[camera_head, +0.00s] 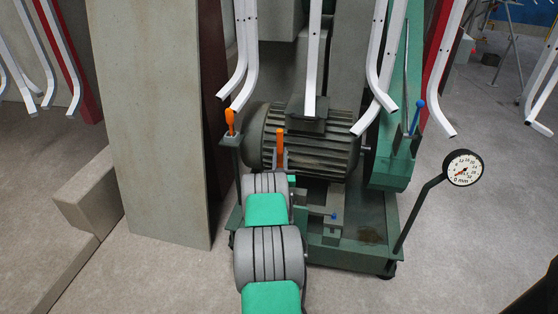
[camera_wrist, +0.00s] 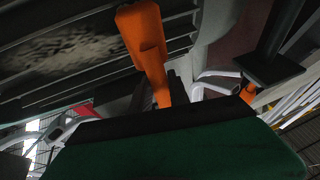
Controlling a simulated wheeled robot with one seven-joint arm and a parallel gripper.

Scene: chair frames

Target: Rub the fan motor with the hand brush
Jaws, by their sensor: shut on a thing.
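The fan motor (camera_head: 322,155) is a dark, ribbed cylinder lying on a green machine base. In the wrist view its ribbed side (camera_wrist: 95,50) fills the upper left and carries a pale, blotchy patch. My gripper (camera_head: 281,162) is in front of the motor's left part, shut on an orange-handled tool, taken to be the hand brush (camera_head: 280,141). The orange handle also shows close up in the wrist view (camera_wrist: 143,42). Its bristles are not visible, and I cannot tell whether it touches the motor.
A second orange handle (camera_head: 230,120) stands in a small dark holder (camera_head: 231,140) left of the motor. White bent chair frames (camera_head: 313,60) hang above and in front of the motor. A round gauge (camera_head: 464,168) stands on a post at right. A broad grey panel (camera_head: 150,130) stands at left.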

